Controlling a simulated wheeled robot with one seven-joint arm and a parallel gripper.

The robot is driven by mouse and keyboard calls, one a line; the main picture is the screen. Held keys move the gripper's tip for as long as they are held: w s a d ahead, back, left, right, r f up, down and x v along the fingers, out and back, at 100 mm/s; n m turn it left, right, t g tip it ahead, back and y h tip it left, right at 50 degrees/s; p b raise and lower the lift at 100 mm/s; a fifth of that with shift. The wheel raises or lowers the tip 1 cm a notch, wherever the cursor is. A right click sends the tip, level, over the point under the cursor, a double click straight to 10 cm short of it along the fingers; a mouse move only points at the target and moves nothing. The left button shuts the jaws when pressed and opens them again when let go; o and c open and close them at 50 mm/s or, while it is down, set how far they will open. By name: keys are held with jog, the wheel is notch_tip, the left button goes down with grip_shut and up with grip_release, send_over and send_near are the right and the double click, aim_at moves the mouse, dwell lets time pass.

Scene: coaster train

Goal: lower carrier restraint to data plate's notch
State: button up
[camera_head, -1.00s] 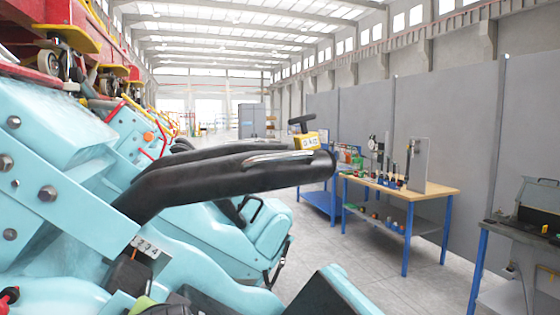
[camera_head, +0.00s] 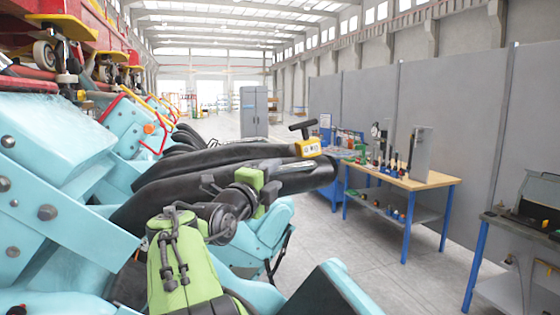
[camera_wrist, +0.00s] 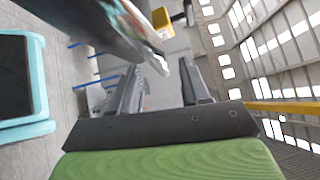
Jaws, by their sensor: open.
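The carrier restraint (camera_head: 210,172) is a thick black padded arm reaching out to the right, raised above the pale blue seat. A bare metal grab handle (camera_head: 292,164) runs along its top near the free end. My gripper (camera_head: 280,178) is beside that end, its fingers open. In the wrist view, the restraint (camera_wrist: 95,25) slants in from the upper left, its shiny end close to the gap between my open fingers (camera_wrist: 158,70). I cannot tell whether they touch. The numbered data plate is hidden behind my green arm; its notch is not visible.
More blue seats stand behind. A wooden-topped workbench (camera_head: 437,187) and a grey bench (camera_head: 520,228) are at the right. The floor (camera_head: 345,240) between seats and benches is clear.

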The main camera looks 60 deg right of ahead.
aim_at(278, 172)
jog(key=d, duration=0.3)
jog(key=d+p, duration=0.1)
jog(key=shift+d+r, duration=0.2)
jog(key=shift+r, duration=0.1)
jog(key=shift+a, duration=0.15)
grip_shut()
